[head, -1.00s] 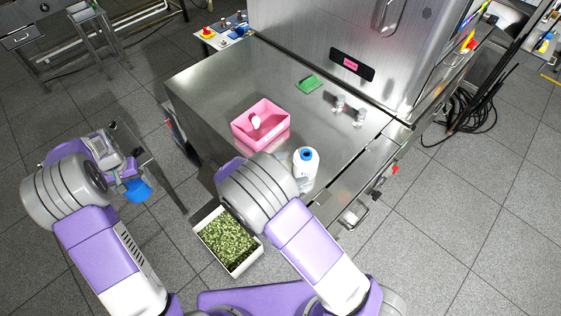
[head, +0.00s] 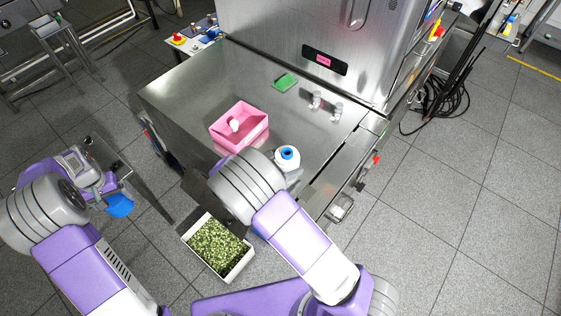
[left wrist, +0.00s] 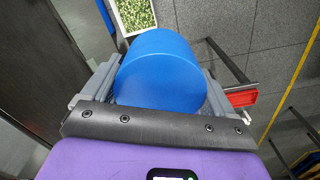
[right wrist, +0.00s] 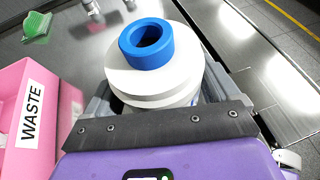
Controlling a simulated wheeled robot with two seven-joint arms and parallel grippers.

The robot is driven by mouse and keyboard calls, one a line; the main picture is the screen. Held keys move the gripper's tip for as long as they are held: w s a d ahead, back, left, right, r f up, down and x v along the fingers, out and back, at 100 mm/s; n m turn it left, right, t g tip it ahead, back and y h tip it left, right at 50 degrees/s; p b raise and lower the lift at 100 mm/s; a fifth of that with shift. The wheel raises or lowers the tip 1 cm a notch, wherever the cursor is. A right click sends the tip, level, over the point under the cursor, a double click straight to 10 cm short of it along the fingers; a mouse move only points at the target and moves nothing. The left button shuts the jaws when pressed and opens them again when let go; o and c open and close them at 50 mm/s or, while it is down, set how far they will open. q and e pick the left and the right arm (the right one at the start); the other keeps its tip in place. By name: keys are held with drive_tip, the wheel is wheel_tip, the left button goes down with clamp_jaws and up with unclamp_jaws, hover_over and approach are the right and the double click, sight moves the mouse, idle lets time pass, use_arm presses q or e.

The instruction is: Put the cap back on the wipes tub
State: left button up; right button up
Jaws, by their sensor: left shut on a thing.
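The wipes tub (head: 278,164) is white and stands upright on the steel table, with a blue ring around a dark opening on top. It also shows large in the right wrist view (right wrist: 150,84). My right gripper (right wrist: 155,98) has one finger on each side of the tub; whether the fingers press on it cannot be told. My right arm hides this gripper in the head view. My left gripper (head: 119,194) is shut on the blue cap (head: 120,207), out over the floor left of the table. The round cap fills the jaws in the left wrist view (left wrist: 160,75).
A pink waste tray (head: 226,140) with a white item in it stands left of the tub. A green item (head: 285,81) and two small clear containers lie farther back. A white bin (head: 240,268) of green bits is below the table's front edge.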

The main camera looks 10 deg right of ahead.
sight(286, 154)
drive_tip(key=c, duration=0.4)
wheel_tip(286, 154, up, 10)
drive_tip(key=shift+r+p, duration=0.1)
drive_tip(key=shift+p, duration=0.5)
drive_tip(key=o, duration=0.6)
drive_tip(key=c, duration=1)
